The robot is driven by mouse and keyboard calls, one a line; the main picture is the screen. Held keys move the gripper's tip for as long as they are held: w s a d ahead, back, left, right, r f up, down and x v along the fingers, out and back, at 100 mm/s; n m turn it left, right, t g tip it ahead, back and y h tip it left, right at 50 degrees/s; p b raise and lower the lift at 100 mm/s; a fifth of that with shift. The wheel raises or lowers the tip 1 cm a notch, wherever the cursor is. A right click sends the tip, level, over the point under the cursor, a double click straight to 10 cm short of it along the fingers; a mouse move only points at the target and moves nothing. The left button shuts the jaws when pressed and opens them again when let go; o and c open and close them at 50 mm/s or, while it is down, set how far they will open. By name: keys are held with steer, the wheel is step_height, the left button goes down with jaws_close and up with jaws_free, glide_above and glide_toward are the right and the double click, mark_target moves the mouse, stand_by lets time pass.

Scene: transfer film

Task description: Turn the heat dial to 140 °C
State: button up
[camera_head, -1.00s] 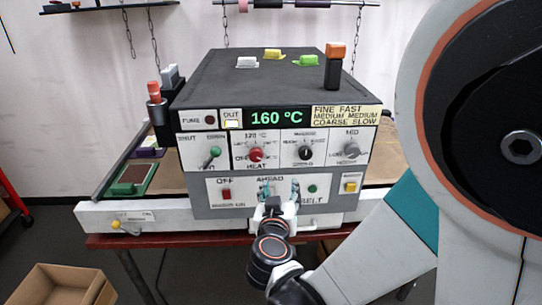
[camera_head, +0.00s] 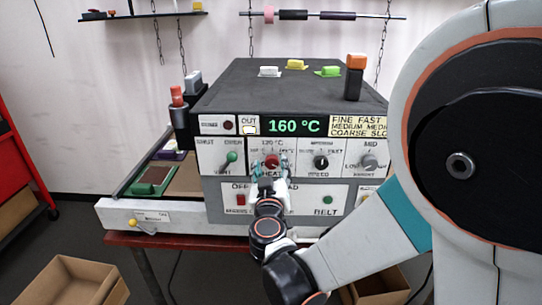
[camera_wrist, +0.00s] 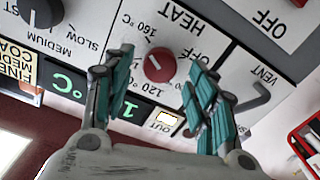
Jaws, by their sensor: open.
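The heat dial (camera_head: 271,161) is a small red knob on the machine's white front panel. It also shows in the wrist view (camera_wrist: 159,66), upside down, with a pale mark facing the 160 °C label. The display (camera_head: 296,126) reads 160 °C in green. My gripper (camera_head: 270,169) is in front of the dial and partly covers its label. In the wrist view my gripper (camera_wrist: 158,68) is open, with one teal finger on each side of the dial. Gaps show between the fingers and the dial, so I see no contact there.
The green vent lever (camera_head: 231,157) is left of the dial, and the black speed knob (camera_head: 321,162) is right of it. The red off switch (camera_head: 241,199) is below. My arm hides the panel's right end. A cardboard box (camera_head: 75,282) stands lower left.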

mark_target(271, 164)
steer(key=shift+w, duration=1.5)
steer(key=c, duration=1)
steer(key=shift+c, duration=0.2)
steer(key=n+b, duration=0.1)
steer(key=n, duration=0.4)
steer(key=shift+n, duration=0.3)
steer(key=n+b, duration=0.1)
steer(key=n, duration=0.5)
